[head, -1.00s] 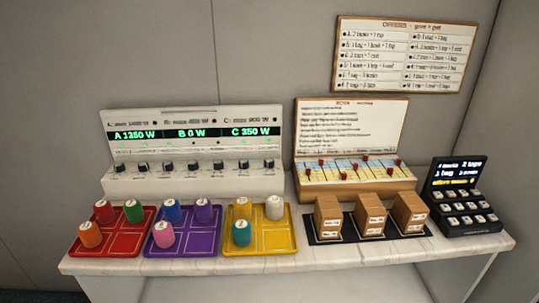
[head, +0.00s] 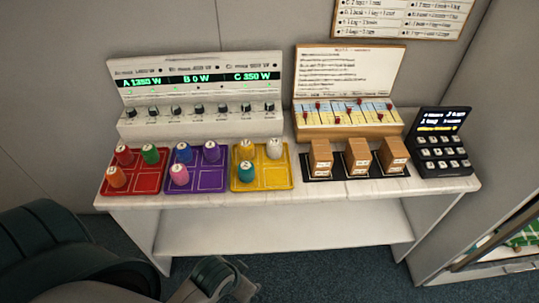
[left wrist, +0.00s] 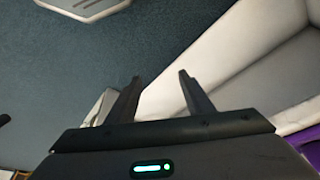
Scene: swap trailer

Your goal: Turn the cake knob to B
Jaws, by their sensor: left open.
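A white power panel (head: 135,92) stands at the back left of the table in the head view. Its green display (head: 196,79) shows readings for A, B and C, with B at 0 W. A row of several small dark knobs (head: 199,109) runs along its lower ledge. Their labels are too small to read, so I cannot tell which is the cake knob. My left arm comes in low at the left, in front of the table and away from the knobs. In the left wrist view my left gripper (left wrist: 160,84) is open and empty, with its fingers apart. My right gripper is not in view.
A red tray (head: 144,187), a purple tray (head: 209,186) and a yellow tray (head: 279,182) with coloured pegs stand in front of the panel. A slider board (head: 350,131), brown blocks (head: 358,156) and a black keypad (head: 441,150) stand to the right.

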